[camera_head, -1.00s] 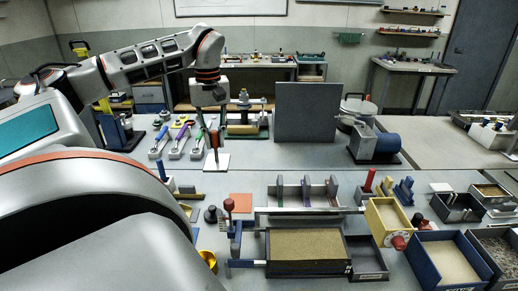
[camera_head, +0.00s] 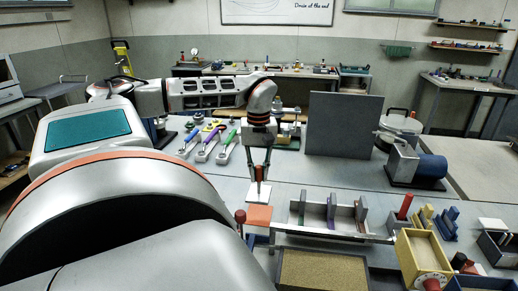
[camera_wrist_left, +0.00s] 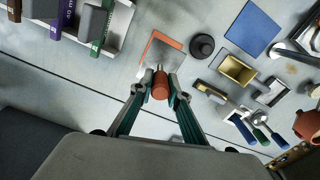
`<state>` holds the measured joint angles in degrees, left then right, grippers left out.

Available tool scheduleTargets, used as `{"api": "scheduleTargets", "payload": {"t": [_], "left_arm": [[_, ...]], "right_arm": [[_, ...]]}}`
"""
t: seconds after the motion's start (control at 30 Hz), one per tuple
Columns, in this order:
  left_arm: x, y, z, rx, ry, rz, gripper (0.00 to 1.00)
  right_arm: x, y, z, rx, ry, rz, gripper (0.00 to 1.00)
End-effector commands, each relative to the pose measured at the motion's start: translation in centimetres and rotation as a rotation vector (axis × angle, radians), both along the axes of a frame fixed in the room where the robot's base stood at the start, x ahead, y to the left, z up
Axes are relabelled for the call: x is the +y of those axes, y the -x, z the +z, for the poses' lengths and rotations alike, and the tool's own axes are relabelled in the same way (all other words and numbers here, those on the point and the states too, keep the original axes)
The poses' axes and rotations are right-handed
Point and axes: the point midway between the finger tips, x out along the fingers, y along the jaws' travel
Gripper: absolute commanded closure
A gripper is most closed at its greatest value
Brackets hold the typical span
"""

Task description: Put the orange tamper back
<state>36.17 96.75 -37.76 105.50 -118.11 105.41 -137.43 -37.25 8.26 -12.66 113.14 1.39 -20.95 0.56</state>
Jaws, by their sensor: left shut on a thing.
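The tamper has an orange-red handle (camera_wrist_left: 160,86) and a pale square plate (camera_head: 258,194). My left gripper (camera_head: 260,165) is shut on the handle and holds the tamper upright, plate down. In the head view it hangs just behind an orange square (camera_head: 259,215) on the bench. In the left wrist view the grey plate overlaps the orange square (camera_wrist_left: 150,45), whose border shows at its edges. I cannot tell whether the plate touches anything. The fingers (camera_wrist_left: 161,92) grip the handle from both sides. My right gripper is not in view.
A red-topped post (camera_head: 240,217) stands left of the orange square, with a slotted rack (camera_head: 330,215) to its right. In the left wrist view a black knob (camera_wrist_left: 202,46), a blue square (camera_wrist_left: 252,28) and a brass cup (camera_wrist_left: 238,70) lie nearby. A grey panel (camera_head: 343,125) stands behind.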

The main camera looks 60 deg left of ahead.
Motion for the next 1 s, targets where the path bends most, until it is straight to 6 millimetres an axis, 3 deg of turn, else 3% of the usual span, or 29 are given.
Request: {"api": "scheduleTargets", "payload": {"t": [0.1,0.37,0.6,1.0], "left_arm": [[0.0,0.0,-2.3,-0.001,0.0,0.0,1.0],[0.0,0.0,-4.5,-0.001,0.0,0.001,1.0],[0.0,0.0,-7.7,-0.001,0.0,0.0,1.0],[0.0,0.0,-8.3,-0.001,0.0,0.001,1.0]], "right_arm": [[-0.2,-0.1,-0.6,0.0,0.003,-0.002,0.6],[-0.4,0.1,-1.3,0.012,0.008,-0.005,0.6],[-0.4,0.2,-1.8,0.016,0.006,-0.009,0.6],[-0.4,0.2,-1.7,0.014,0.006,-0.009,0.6]]}}
